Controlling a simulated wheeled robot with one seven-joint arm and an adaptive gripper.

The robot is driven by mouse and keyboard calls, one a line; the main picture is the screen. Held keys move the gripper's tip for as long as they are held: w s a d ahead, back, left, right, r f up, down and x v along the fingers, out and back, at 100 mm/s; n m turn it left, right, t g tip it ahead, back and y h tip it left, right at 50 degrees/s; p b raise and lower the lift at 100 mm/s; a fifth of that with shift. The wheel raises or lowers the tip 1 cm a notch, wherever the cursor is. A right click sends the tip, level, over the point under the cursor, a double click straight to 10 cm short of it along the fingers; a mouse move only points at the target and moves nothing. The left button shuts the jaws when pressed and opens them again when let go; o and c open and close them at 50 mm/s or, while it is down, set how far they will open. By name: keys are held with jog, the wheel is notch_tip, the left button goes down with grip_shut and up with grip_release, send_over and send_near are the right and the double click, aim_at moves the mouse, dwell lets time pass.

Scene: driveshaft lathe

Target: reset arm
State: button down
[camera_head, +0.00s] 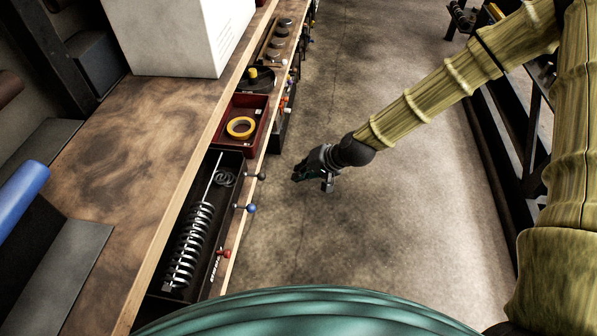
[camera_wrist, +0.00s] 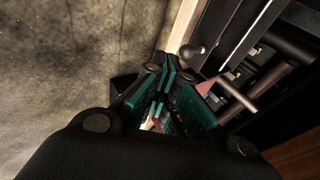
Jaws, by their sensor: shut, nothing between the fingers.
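My gripper (camera_head: 313,172) hangs in the air over the concrete floor, right of the workbench edge, at the end of my yellow-green arm. It is small in the head view. In the wrist view its teal-lined fingers (camera_wrist: 163,95) come together at the tips with nothing held between them. Below and beyond the fingers, the wrist view shows the bench side with a round knob (camera_wrist: 192,52) close by. The gripper appears apart from the bench and its knobs.
A wooden workbench (camera_head: 110,165) runs along the left. Its side trays hold a coil spring shaft (camera_head: 190,245) and a yellow ring (camera_head: 240,127) in a red box (camera_head: 262,103). Knobs (camera_head: 251,208) stick out along the edge. A dark rack (camera_head: 515,150) stands right; the floor (camera_head: 400,220) between is clear.

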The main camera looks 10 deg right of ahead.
dwell(0.8)
jog(key=s+d+f+g+h+p, duration=0.15)
jog(key=s+f+p, duration=0.3)
jog(key=s, duration=0.55)
jog(key=s+d+n+g+h+p, duration=0.1)
jog(key=s+d, duration=0.3)
jog(key=s, duration=0.4)
jog(key=s+d+f+n+g+h+p, duration=0.1)
jog(key=s+d+h+p, duration=0.1)
jog(key=s, duration=0.6)
jog(key=s+d+f+n+g+h+p, duration=0.1)
jog(key=s+d+h+p, duration=0.1)
jog(key=s+d, duration=0.5)
jog(key=shift+s+p, duration=0.65)
jog(key=shift+p, duration=0.15)
jog(key=shift+d+h, duration=0.1)
jog(key=shift+h, duration=0.15)
